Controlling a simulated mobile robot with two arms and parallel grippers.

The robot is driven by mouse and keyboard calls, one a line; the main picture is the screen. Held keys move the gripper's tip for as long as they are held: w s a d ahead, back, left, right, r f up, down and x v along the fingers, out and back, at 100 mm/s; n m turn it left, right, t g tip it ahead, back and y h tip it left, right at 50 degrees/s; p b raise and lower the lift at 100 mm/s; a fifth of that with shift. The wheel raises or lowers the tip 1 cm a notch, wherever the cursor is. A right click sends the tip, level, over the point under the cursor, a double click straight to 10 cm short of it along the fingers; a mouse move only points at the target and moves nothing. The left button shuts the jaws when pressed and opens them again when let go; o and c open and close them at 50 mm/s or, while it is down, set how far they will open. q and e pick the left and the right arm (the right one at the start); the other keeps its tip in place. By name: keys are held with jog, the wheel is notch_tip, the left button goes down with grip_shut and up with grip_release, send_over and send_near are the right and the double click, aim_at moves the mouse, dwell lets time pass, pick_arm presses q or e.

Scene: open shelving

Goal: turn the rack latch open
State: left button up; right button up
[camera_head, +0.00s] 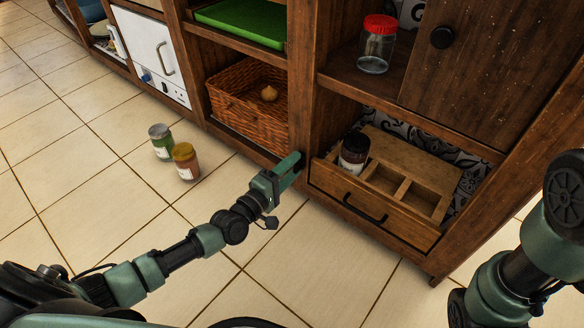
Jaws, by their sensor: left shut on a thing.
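My left gripper (291,167) is at the lower shelving post, just left of the wooden rack (420,178). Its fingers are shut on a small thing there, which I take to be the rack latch. The latch is hidden by the fingers, so I cannot tell how it is turned. The rack has several square compartments and a front with a dark bar handle (364,210). A dark jar with a white label (354,156) stands upright in its left compartment. My right arm shows at the right edge, but its gripper is out of view.
A wicker basket (236,92) holding an onion-like item sits left of the post. A red-lidded glass jar (377,46) stands on the shelf above the rack. A green jar (161,143) and an orange-brown jar (186,162) stand on the floor. The front floor is clear.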

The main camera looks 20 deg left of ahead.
pick_arm(q)
jog(key=o, duration=1.4)
jog(key=shift+c, duration=0.2)
jog(key=p+v, duration=0.3)
jog(key=v, duration=0.4)
jog(key=shift+s+a+p, duration=0.15)
jog(key=shift+s+p, duration=0.15)
jog(key=shift+s, duration=0.05)
jog(key=shift+r, duration=0.1)
